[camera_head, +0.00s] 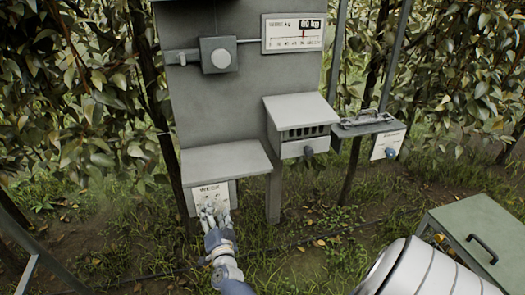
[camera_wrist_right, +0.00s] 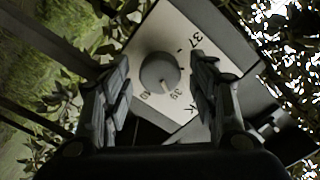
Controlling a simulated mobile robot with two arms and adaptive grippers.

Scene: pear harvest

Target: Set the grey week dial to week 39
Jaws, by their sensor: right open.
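The grey week dial (camera_wrist_right: 160,71) is a round knob on a white plate (camera_wrist_right: 205,62) in the right wrist view. A light mark on its lower edge faces small figures too blurred to read surely; a larger 37 stands on the plate. In the head view the plate (camera_head: 196,192) reads WEEK, and my right gripper (camera_head: 213,209) is in front of it, covering the dial. In the wrist view the open fingers of my right gripper (camera_wrist_right: 161,64) show on either side of the dial, with gaps beside it; whether they reach its depth is unclear. My left gripper is not in view.
A grey shelf (camera_head: 225,158) juts out above the week plate. A slotted box (camera_head: 295,108) with a dark knob and a plate with a blue knob (camera_head: 389,152) are to the right. A scale (camera_head: 291,34) reads 80 kg. A green case (camera_head: 485,240) stands lower right.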

